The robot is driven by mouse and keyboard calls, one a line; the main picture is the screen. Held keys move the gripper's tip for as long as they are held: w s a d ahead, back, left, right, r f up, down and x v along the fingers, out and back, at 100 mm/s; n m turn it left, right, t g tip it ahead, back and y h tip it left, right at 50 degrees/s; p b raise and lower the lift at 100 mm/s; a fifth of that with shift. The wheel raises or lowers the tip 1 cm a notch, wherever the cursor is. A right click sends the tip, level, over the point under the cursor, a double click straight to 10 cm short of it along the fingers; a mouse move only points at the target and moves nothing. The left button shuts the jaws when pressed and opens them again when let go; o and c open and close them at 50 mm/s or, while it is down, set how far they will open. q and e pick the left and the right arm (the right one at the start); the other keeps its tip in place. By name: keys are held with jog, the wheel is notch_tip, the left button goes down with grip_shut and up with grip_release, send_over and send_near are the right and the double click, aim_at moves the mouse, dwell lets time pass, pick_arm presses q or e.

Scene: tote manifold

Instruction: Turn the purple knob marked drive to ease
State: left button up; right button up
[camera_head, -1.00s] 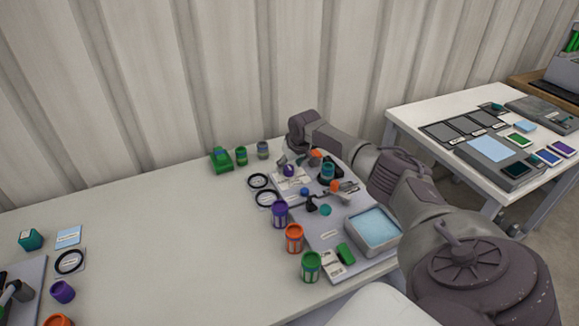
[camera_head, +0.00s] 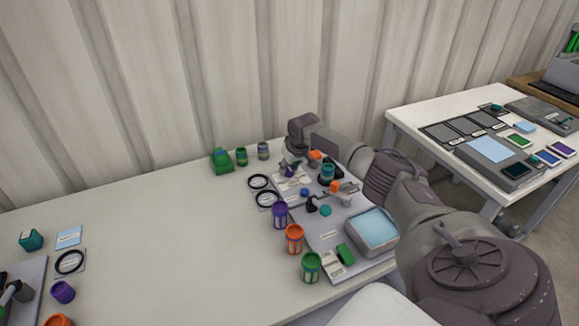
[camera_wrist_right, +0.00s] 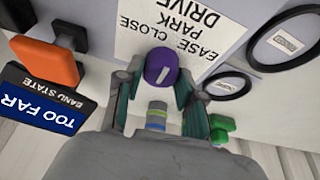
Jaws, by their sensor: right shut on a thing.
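The purple knob (camera_wrist_right: 161,66) shows at the top middle of the right wrist view, with a pale pointer line on its face. My right gripper (camera_wrist_right: 160,78) has its two fingers on opposite sides of it, shut on it. A white label (camera_wrist_right: 185,30) by the knob reads drive, park, ease and close, upside down in this view. In the head view my right gripper (camera_head: 289,168) is at the knob on the grey panel (camera_head: 333,233), and mostly covers it. A dark display (camera_wrist_right: 42,100) reads "BAND STATE" and "TOO FAR". My left gripper is not in view.
An orange knob or block (camera_wrist_right: 45,62) stands close beside the gripper. Two black rings (camera_head: 259,181) lie left of the panel. Purple, orange (camera_head: 294,239) and green canisters line its left edge. The table's middle is clear.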

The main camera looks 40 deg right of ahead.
jog(key=shift+a+r+m+h+p, duration=0.15)
jog(key=shift+m+h+p, duration=0.1)
jog(key=shift+m+p, duration=0.55)
jog(key=shift+r+m+h+p, duration=0.1)
jog(key=shift+m+h+p, duration=0.15)
jog(key=shift+m+p, duration=0.5)
jog(key=shift+w+f+m+g+h+p, duration=0.15)
jog(key=shift+m+g+h+p, duration=0.25)
jog(key=shift+m+p, duration=0.65)
jog(key=shift+f+m+g+h, duration=0.1)
jog(key=shift+m+g+h, duration=0.2)
jog(key=shift+m, duration=0.9)
jog(key=shift+m+g+b, duration=0.4)
jog(key=shift+m, duration=0.7)
jog(key=shift+h, duration=0.3)
jog(key=o, duration=1.1)
jog(key=shift+o, duration=0.2)
